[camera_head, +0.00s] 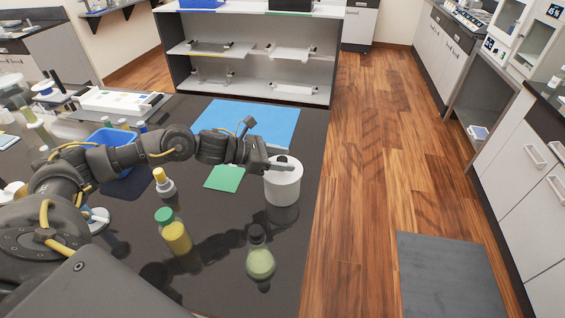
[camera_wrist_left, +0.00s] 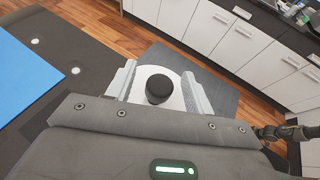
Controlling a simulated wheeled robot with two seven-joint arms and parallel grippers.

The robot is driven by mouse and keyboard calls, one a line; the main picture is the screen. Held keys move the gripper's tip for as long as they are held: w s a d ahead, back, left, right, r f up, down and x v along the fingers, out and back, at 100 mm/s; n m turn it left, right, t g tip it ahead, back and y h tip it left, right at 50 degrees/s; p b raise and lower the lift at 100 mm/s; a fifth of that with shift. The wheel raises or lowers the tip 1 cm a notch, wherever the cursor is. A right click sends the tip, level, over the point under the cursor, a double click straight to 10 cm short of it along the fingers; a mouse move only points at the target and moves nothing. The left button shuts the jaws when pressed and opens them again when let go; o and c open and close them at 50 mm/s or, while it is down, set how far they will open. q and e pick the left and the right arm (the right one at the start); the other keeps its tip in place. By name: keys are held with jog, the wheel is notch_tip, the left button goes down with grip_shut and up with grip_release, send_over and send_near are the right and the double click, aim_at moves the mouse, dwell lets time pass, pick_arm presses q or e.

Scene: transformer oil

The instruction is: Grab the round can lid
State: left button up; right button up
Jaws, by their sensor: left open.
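The round can (camera_head: 282,186) is white and stands upright near the right edge of the dark table. Its white lid (camera_head: 290,162) has a black knob, seen close up in the left wrist view (camera_wrist_left: 158,89). My left gripper (camera_head: 281,165) is at the top of the can, coming from the left. In the left wrist view, its two pale fingers (camera_wrist_left: 160,86) stand apart on either side of the knob. I cannot tell if they touch it. My right gripper does not show.
A flask (camera_head: 260,262) and a green-capped bottle (camera_head: 174,232) stand in front on the table (camera_head: 215,285). A yellow-capped bottle (camera_head: 163,183) and a blue bin (camera_head: 110,140) are at the left. A green pad (camera_head: 225,178) and a blue mat (camera_head: 262,118) lie near the can.

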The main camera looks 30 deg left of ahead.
aim_at(281, 156)
pick_arm(q)
jog(key=shift+w+d+f, duration=0.1)
jog(key=shift+d, duration=0.1)
jog(key=c, duration=1.1)
jog(key=shift+r+b, duration=0.4)
jog(key=shift+b, duration=0.1)
jog(key=r+b, duration=0.2)
jog(key=r, duration=0.1)
jog(key=shift+w+a, duration=0.2)
jog(key=shift+a, duration=0.2)
jog(key=w+a+r+b, duration=0.1)
jog(key=w+a+r, duration=0.1)
jog(key=a+r, duration=0.1)
jog(key=w+a+r+b, duration=0.2)
jog(key=a+r, duration=0.1)
jog(key=a, duration=0.1)
jog(key=w+a+r+b, duration=0.1)
jog(key=w+a+r, duration=0.1)
jog(key=a+r, duration=0.1)
jog(key=shift+w+a+r, duration=0.15)
jog(key=shift+w+a, duration=0.2)
jog(key=shift+a, duration=0.3)
